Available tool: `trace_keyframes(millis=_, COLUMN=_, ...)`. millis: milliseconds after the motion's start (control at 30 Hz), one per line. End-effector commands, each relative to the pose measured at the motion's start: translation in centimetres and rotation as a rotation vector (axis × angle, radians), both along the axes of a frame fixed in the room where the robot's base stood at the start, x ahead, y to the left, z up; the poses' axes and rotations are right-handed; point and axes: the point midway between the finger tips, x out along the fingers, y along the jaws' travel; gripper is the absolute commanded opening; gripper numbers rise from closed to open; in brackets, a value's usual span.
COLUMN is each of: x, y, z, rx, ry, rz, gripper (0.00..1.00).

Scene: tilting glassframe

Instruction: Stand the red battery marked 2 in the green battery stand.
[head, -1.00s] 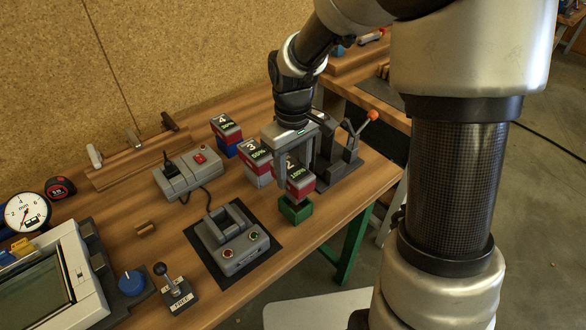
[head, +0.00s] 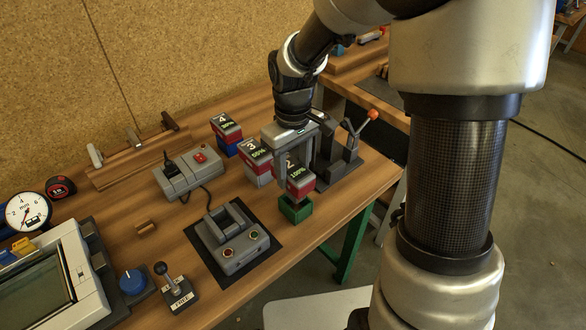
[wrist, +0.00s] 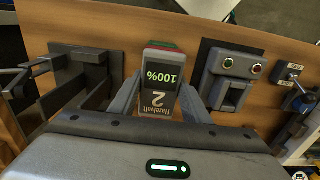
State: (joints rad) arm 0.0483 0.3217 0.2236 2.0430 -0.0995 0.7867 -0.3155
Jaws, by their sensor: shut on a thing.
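The battery marked 2 (head: 301,182) has red sides and a dark top reading 100%. My gripper (head: 296,174) is shut on it and holds it upright. The green battery stand (head: 295,209) is directly below it, near the table's front edge. In the head view I cannot tell whether the battery's lower end is just above the stand or inside it. In the wrist view, the battery (wrist: 159,90) is between my gripper's fingers (wrist: 157,105). A strip of the green stand (wrist: 160,44) shows beyond its far edge, and the rest is hidden.
Battery 3 (head: 257,163) stands close to the left of my gripper, with battery 4 (head: 227,132) farther back. A dark grey lever device (head: 342,155) is close on the right. A grey device with buttons (head: 233,243) sits on a black mat to the left.

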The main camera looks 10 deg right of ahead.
Motion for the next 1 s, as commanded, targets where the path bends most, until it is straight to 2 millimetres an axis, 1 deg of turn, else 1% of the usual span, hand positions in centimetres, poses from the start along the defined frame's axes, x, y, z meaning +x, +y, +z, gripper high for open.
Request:
trace_keyframes(millis=700, x=0.02, y=0.0, z=0.03, rx=0.001, ry=-0.001, rz=0.0, gripper=0.16)
trace_keyframes(millis=1000, x=0.02, y=0.0, z=-0.55, rx=0.001, ry=-0.001, rz=0.0, gripper=0.16)
